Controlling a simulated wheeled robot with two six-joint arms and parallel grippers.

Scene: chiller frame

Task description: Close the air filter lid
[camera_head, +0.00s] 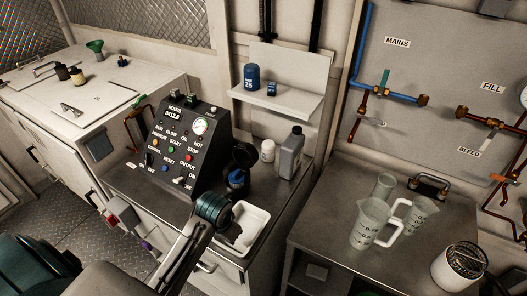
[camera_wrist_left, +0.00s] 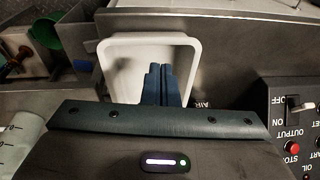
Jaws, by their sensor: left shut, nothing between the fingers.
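The air filter stands on the steel counter right of the control panel in the head view. Its dark round lid (camera_head: 243,156) appears tipped up at the back, above a blue part (camera_head: 237,179); the exact hinge angle is hard to tell. My left gripper (camera_wrist_left: 160,84) shows in the wrist view with its two blue fingers together and empty, in front of a white tray (camera_wrist_left: 192,47). In the head view my left wrist is in front of the filter, beside the tray (camera_head: 265,217). The lid is not clear in the wrist view. My right gripper is not in view.
The control panel (camera_head: 169,150) stands close left of the filter. A grey jug (camera_head: 291,155) and a white bottle (camera_head: 267,150) stand behind right. Measuring beakers (camera_head: 370,228) stand on the right bench. A wall shelf (camera_head: 285,100) overhangs the counter.

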